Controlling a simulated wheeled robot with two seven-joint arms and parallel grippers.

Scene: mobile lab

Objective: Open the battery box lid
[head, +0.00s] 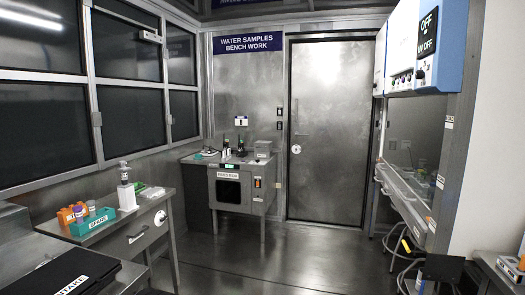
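I cannot make out a thing clearly marked as a battery box in the head view. A flat black case or panel (62,275) with a white label lies at the lower left; its label is cut off and hard to read. Neither of my grippers is in view.
A closed metal door (331,130) is at the back. A fume hood (412,190) stands on the right. The middle floor (270,262) is clear.

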